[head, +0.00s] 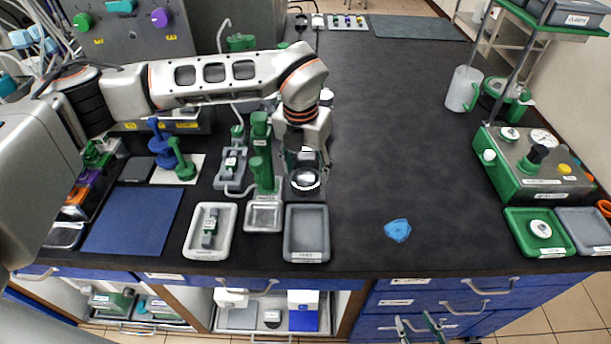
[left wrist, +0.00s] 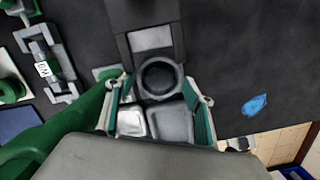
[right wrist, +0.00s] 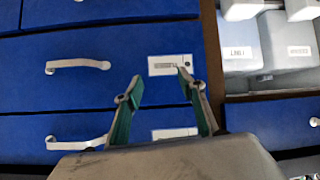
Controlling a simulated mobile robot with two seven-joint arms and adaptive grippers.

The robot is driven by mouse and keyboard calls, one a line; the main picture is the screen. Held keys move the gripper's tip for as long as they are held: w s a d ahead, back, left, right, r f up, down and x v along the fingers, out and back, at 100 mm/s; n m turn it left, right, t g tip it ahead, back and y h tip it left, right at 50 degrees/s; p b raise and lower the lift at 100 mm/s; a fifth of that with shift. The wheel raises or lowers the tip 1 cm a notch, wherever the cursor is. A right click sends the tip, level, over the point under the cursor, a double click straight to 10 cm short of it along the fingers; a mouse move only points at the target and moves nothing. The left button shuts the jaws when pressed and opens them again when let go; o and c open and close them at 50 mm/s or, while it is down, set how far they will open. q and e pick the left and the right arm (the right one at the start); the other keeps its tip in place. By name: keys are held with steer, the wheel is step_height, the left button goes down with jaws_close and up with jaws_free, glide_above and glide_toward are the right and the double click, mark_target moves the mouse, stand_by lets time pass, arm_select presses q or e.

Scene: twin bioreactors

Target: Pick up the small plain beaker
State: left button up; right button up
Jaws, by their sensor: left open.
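A small round vessel, apparently the small plain beaker (head: 305,181), stands on a dark stand behind the grey tray. In the left wrist view its round rim (left wrist: 158,77) shows from above, with a dark inside. My left gripper (head: 304,165) points down over it and is open. In the left wrist view the fingers (left wrist: 160,95) lie apart, on either side of the near part of the rim. I cannot tell whether they touch it. My right gripper (head: 422,325) is low in front of the blue drawers; its fingers (right wrist: 157,80) are apart with nothing between them.
A green stand (head: 262,150) is close left of the beaker. A grey tray (head: 306,234) and a white tray (head: 210,232) lie in front. A blue patch (head: 397,230) lies to the right. The middle of the black bench (head: 390,130) is clear. Blue drawers (right wrist: 110,65) face my right gripper.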

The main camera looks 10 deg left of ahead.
arm_select(q)
steer(key=c, duration=1.3)
